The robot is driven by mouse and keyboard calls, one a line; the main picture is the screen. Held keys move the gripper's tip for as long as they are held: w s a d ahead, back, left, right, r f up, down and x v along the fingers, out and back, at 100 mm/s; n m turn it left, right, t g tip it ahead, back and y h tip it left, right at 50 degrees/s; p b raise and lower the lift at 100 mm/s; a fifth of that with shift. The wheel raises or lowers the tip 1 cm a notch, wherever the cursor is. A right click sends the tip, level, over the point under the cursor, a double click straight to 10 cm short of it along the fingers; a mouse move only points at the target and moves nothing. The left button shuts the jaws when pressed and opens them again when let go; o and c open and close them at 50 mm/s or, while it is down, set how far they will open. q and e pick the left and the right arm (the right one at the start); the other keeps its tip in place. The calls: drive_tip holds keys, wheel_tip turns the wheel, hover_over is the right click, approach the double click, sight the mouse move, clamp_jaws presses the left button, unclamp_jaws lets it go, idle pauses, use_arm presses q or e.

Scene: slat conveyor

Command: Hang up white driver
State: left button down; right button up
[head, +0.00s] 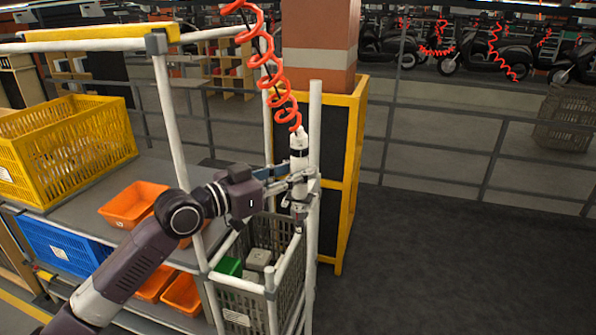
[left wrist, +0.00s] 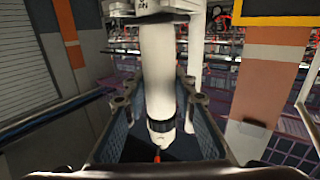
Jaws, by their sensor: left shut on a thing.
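The white driver (head: 298,150) hangs upright at the end of a coiled orange hose (head: 280,75) in the head view. My left gripper (head: 300,184) is around the lower part of the driver and shut on it, close to a white rack post. The white driver (left wrist: 158,80) fills the middle of the left wrist view, between the two finger pads. My right gripper is not in view.
A grey crate (head: 292,275) with boxes stands below the gripper. White rack posts (head: 314,130) rise right beside the driver. A yellow-framed cabinet (head: 353,140) stands behind. A yellow crate (head: 70,145) and an orange bin (head: 130,203) are on the left. The floor at right is clear.

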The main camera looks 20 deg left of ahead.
use_arm(q)
drive_tip(key=shift+f, duration=0.15)
idle(0.3)
drive_tip(key=c, duration=1.5)
unclamp_jaws()
drive_tip(key=shift+f, duration=0.25)
drive_tip(key=shift+v, duration=6.1)
drive_tip(key=shift+d, duration=0.1)
